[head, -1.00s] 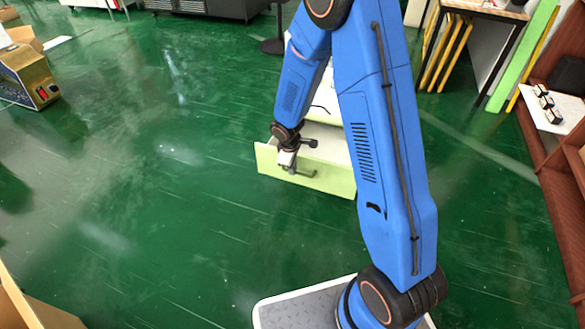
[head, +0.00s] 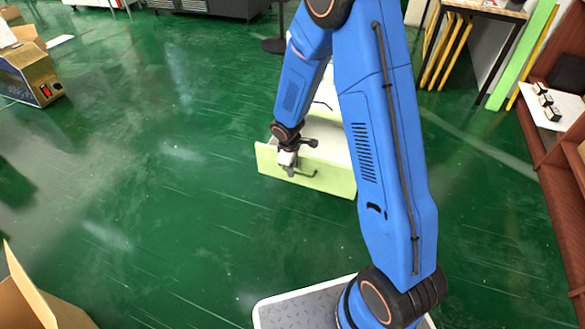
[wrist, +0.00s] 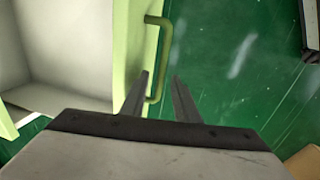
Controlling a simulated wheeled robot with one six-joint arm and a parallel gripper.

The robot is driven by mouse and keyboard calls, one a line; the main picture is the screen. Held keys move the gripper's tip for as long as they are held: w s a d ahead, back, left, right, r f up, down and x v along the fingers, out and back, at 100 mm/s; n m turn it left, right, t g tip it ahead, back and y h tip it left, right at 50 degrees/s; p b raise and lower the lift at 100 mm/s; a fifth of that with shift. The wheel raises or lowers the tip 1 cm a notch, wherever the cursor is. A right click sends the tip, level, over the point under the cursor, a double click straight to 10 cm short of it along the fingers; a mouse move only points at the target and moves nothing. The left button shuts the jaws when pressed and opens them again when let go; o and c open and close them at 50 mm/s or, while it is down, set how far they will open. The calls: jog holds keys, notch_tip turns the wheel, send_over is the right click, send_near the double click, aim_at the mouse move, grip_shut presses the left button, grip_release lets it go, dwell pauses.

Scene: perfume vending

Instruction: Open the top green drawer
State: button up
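The green drawer (head: 325,176) is pulled out, with its pale green front facing me; it also shows in the wrist view (wrist: 132,50). Its white interior (wrist: 55,55) looks empty where visible. A thin green bar handle (wrist: 166,45) stands out from the front. My gripper (head: 291,170) is at the handle's left part in the head view. In the wrist view my gripper's two fingers (wrist: 160,78) are apart, with the handle's bar between them and a gap at the right finger. The drawer's cabinet is mostly hidden behind my blue arm.
Green floor is clear left of the drawer. A cardboard box (head: 40,302) is at the lower left, and a gold box (head: 30,75) at the upper left. A brown shelf (head: 548,165) runs along the right. A table (head: 487,12) stands at the back right.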

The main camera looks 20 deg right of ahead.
notch_tip(320, 180, up, 17)
jog(key=s+a, duration=0.2)
jog(key=shift+s, duration=0.3)
jog(key=shift+d, duration=0.1)
dwell(0.5)
jog(key=s+d+r+m+t, duration=0.1)
jog(key=s+d+r+m, duration=0.5)
jog(key=s+r, duration=0.75)
jog(key=s+d+r+m+t, duration=0.1)
jog(key=s+d+r+m, duration=0.1)
jog(key=s, duration=0.7)
jog(key=s+d+r+m+t+y, duration=0.1)
jog(key=s+d+r+m, duration=0.1)
jog(key=s, duration=0.7)
jog(key=shift+d+r+m, duration=0.25)
jog(key=shift+r+m, duration=0.25)
jog(key=shift+r, duration=0.3)
